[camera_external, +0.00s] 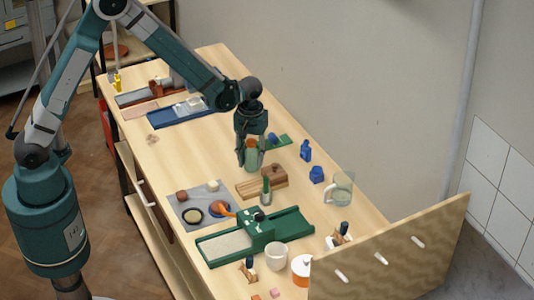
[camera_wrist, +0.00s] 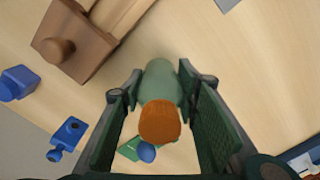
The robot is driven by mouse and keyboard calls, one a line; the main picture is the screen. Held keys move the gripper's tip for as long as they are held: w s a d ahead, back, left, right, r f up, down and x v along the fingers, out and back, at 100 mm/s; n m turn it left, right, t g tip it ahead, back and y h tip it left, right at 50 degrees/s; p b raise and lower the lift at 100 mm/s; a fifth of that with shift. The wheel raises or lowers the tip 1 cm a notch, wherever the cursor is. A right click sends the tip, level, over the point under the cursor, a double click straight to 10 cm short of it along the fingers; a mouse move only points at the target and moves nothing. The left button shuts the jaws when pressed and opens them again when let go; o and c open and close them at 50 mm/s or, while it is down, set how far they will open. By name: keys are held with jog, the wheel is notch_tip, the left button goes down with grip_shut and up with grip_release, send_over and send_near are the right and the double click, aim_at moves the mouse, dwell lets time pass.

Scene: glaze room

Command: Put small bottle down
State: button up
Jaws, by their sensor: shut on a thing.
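My gripper (camera_external: 252,160) is shut on the small bottle (camera_external: 252,156), a greenish bottle, above the wooden table. In the wrist view the bottle (camera_wrist: 161,82) sits between the two finger pads of my gripper (camera_wrist: 160,110), with its orange-brown top (camera_wrist: 160,122) toward the camera. The bottle looks roughly upright in the outside view. I cannot tell whether its base touches the table.
Blue pieces (camera_external: 306,151) (camera_external: 316,174) and a green piece (camera_external: 279,141) lie to the right. A green tray device (camera_external: 257,230) and a clear mug (camera_external: 341,188) stand farther front. Bare tabletop (camera_external: 195,160) lies left.

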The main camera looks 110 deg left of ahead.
aim_at(251, 141)
jog(key=shift+f, duration=0.15)
jog(key=o, duration=0.9)
jog(key=shift+r, duration=6.15)
jog(key=shift+d, duration=0.1)
